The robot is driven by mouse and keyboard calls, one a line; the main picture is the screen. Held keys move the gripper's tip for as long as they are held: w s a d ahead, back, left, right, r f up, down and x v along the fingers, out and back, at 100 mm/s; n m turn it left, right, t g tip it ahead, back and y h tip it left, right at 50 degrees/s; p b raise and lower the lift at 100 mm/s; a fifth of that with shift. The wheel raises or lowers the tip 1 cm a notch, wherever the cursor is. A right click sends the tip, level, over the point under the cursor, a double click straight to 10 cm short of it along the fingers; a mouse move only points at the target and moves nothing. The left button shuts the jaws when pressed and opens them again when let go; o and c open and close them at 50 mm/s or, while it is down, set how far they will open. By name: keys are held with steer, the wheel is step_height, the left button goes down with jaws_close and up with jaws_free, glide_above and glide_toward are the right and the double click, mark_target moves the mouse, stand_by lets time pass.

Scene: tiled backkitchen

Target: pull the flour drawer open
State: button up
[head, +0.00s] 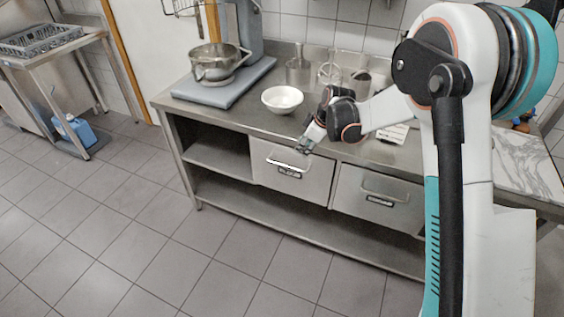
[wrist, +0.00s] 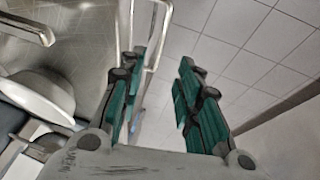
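Two drawers sit side by side under the steel counter, both apparently closed. The left drawer (head: 285,178) has a bar handle and a dark label plate, and the right drawer (head: 372,203) has the same; the lettering is too small to read, so I cannot tell which one is the flour drawer. My gripper (head: 302,148) is at the upper front of the left drawer, close to its handle. In the wrist view my gripper (wrist: 160,68) has its green-padded fingers apart. A pale bar handle (wrist: 153,35) shows near the left fingertip; contact is unclear.
A white bowl (head: 282,99) stands on the steel counter (head: 235,112) near my wrist. A mixer with a metal bowl (head: 216,62) is at the left, and metal containers (head: 298,72) stand at the back. The tiled floor (head: 170,240) before the drawers is clear.

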mark_target(288, 166)
steer(key=b+x, duration=0.1)
steer(key=x, duration=0.4)
steer(key=b+x, duration=0.1)
steer(key=x, duration=0.4)
steer(key=b+x, duration=0.1)
steer(key=x, duration=0.4)
steer(key=shift+s+a+b, duration=0.2)
steer(key=shift+a+b, duration=0.05)
steer(key=shift+b, duration=0.1)
steer(key=shift+c, duration=0.2)
jaws_close()
